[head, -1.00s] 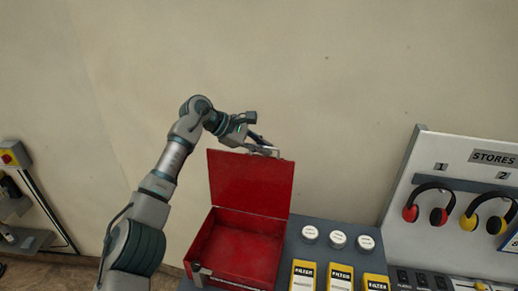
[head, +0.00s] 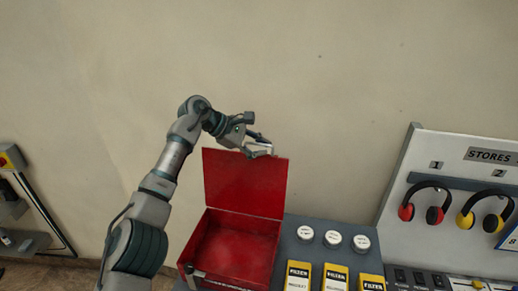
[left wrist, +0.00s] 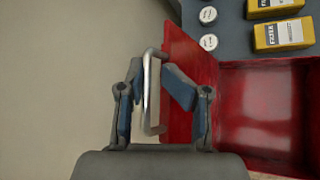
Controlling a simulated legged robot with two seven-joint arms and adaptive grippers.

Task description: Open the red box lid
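The red box (head: 195,247) stands at the left end of a grey bench with its inside exposed. Its red lid (head: 243,184) is raised and stands about upright at the back. My left gripper (head: 262,149) is at the lid's top edge. In the left wrist view the two fingers of my left gripper (left wrist: 152,90) are apart, with the lid's metal handle (left wrist: 153,115) between them. Gaps show beside the handle, so the fingers do not look closed on it. The lid also shows there (left wrist: 187,55), right of the handle. My right gripper is out of view.
White round canisters (head: 333,238) and yellow filter boxes (head: 335,278) stand right of the red box on the grey bench (head: 291,226). A stores board (head: 448,165) with ear defenders (head: 437,215) is farther right. The wall behind the lid is bare.

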